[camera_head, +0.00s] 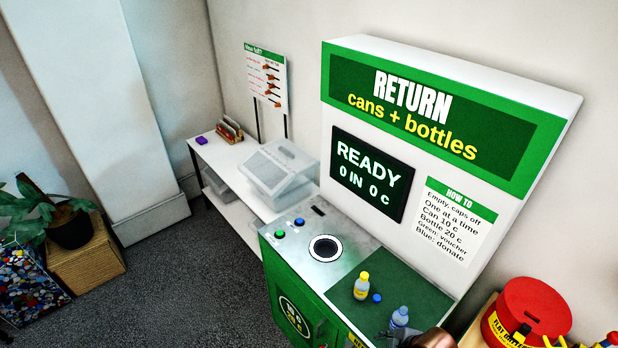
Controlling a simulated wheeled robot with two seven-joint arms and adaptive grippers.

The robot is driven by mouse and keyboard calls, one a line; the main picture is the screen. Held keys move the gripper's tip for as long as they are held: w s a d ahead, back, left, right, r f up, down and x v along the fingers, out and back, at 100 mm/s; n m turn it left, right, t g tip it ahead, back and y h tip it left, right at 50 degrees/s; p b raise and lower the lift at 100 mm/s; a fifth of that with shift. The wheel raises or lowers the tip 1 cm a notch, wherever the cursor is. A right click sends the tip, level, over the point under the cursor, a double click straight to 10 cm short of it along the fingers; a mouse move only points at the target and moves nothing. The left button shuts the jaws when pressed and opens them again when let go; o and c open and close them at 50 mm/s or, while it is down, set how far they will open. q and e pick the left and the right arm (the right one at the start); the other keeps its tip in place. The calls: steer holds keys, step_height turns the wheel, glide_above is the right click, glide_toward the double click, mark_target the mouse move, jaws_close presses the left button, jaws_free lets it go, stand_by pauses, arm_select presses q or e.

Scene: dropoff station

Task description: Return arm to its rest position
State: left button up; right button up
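No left gripper shows in the camera_head view. A copper-brown rounded part (432,339) and some dark pieces come in at the bottom edge, right of centre; they look like part of my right arm, cut off by the frame. Whether the fingers there are open or shut cannot be made out. Close beside them a clear bluish bottle (400,317) stands upright on the green mat (398,280); its lower part is partly hidden. I cannot tell if it is touched.
The return machine's counter has a round intake hole (325,249), a green button (280,234) and a blue button (299,222). A yellow-capped bottle (361,286) and a loose blue cap (377,298) are on the mat. A red container (527,312) stands right. The screen (371,176) reads READY, 0 IN, 0 c.

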steer(key=s+d+f+m+h, duration=0.2)
steer(key=s+d+f+m, duration=0.1)
steer(key=s+d+m, duration=0.45)
steer(key=s+d+f+m+h, duration=0.2)
steer(key=s+d+f+m, duration=0.1)
steer(key=s+d+m, duration=0.45)
step_height(320, 180, down, 38)
steer(key=a+g+b, duration=0.2)
steer(key=b, duration=0.8)
arm_select(q)
step_height(320, 180, down, 20)
steer(key=b, duration=0.9)
steer(key=shift+s+r, duration=0.2)
steer(key=shift+s, duration=0.2)
arm_select(e)
steer(key=s+f, duration=1)
steer(key=f, duration=0.4)
steer(key=s+f+g, duration=0.1)
steer(key=s+f, duration=1)
steer(key=f, duration=0.3)
steer(key=shift+f+y, duration=0.3)
steer(key=shift+f, duration=0.05)
